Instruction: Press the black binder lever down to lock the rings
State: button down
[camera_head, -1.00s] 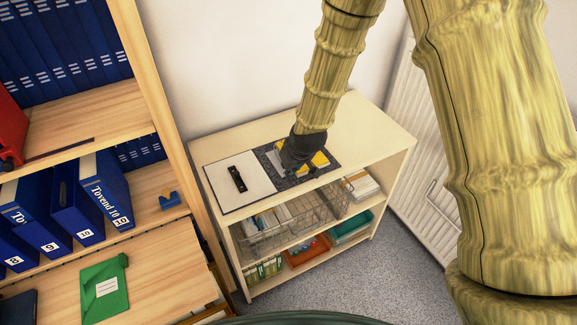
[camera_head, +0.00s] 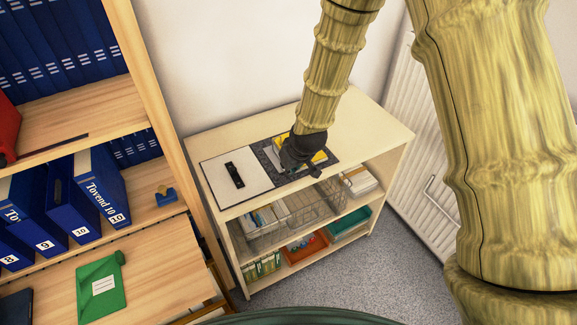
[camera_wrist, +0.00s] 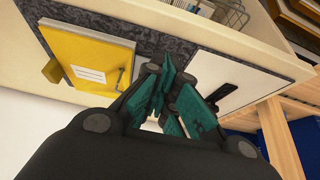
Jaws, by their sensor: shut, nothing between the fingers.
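A flat white panel (camera_head: 220,182) and a dark speckled panel (camera_head: 266,159) lie side by side on top of the low shelf unit, like an open binder. A black strip-shaped part (camera_head: 234,174), perhaps the lever, sits on the white panel; it also shows in the wrist view (camera_wrist: 222,92), partly behind my fingers. A yellow folder (camera_wrist: 88,60) with a white label and a thin metal piece lies on the speckled panel. My gripper (camera_head: 288,169) is shut and empty over the speckled panel, right of the black part. Its teal fingertips (camera_wrist: 165,88) hide part of the panels. I cannot see any rings clearly.
The low shelf unit (camera_head: 365,130) has free top at the right and a wire basket (camera_head: 290,212) and trays below. A wooden bookcase (camera_head: 165,100) with blue binders stands close on the left. A radiator (camera_head: 405,150) is at the right.

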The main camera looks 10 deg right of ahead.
jog(key=shift+s+r, duration=0.1)
jog(key=shift+s+d+r+p, duration=0.25)
jog(key=shift+s+p, duration=0.1)
jog(key=shift+s, duration=0.2)
jog(key=shift+r, duration=0.1)
